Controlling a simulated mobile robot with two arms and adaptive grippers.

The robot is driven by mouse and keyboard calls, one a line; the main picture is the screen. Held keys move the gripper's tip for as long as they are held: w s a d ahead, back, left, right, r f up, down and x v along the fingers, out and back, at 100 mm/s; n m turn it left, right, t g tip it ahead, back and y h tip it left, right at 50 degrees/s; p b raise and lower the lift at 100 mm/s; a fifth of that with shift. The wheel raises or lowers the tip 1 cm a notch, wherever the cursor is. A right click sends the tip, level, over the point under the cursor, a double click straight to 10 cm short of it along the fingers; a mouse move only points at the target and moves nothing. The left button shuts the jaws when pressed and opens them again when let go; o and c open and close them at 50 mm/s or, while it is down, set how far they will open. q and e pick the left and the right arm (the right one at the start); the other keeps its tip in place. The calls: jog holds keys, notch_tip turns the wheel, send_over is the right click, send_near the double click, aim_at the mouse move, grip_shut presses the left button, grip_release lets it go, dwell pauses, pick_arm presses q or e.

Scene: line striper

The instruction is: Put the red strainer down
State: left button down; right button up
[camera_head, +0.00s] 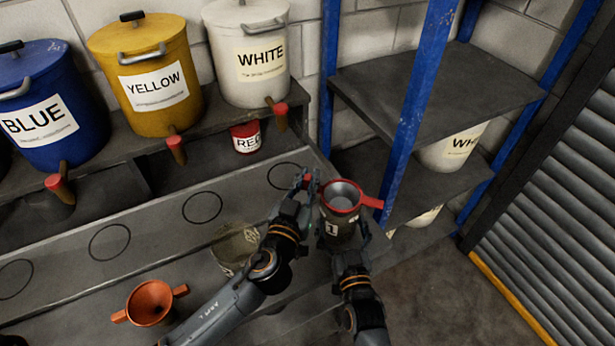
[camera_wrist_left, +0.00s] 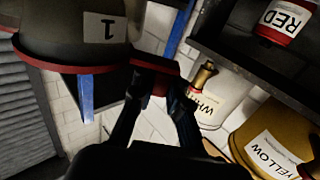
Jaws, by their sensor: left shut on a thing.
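The red strainer (camera_head: 343,196) has a grey bowl and sits in the mouth of a dark container labelled 1 (camera_head: 332,229). One red handle points right in the head view. My left gripper (camera_head: 304,181) is beside the strainer's left side and is shut on its other red handle, which shows in the left wrist view (camera_wrist_left: 155,72). The container (camera_wrist_left: 75,38) shows upside down there with the red rim against it. My right gripper (camera_head: 345,247) has its fingers on both sides of the container, below the rim; its fingertips are partly hidden.
An orange funnel (camera_head: 150,303) and a translucent bucket (camera_head: 236,248) stand on the lower bench. Circles mark free spots on the grey ledge (camera_head: 155,222). A red can (camera_head: 246,137) stands under the white drum (camera_head: 247,50). A blue shelf post (camera_head: 412,100) is close on the right.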

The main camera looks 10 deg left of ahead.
pick_arm(q)
jog(key=shift+f, duration=0.2)
jog(key=c, duration=1.3)
grip_release()
jog(key=shift+s+r, duration=0.1)
jog(key=shift+r, duration=0.6)
jog(key=s, duration=0.4)
jog(key=s+a, duration=0.1)
jog(key=s, duration=0.2)
jog(key=s+a, duration=0.1)
jog(key=s, duration=0.3)
jog(key=shift+s+f, duration=0.1)
jog(key=shift+s, duration=0.25)
pick_arm(e)
jog(key=o, duration=1)
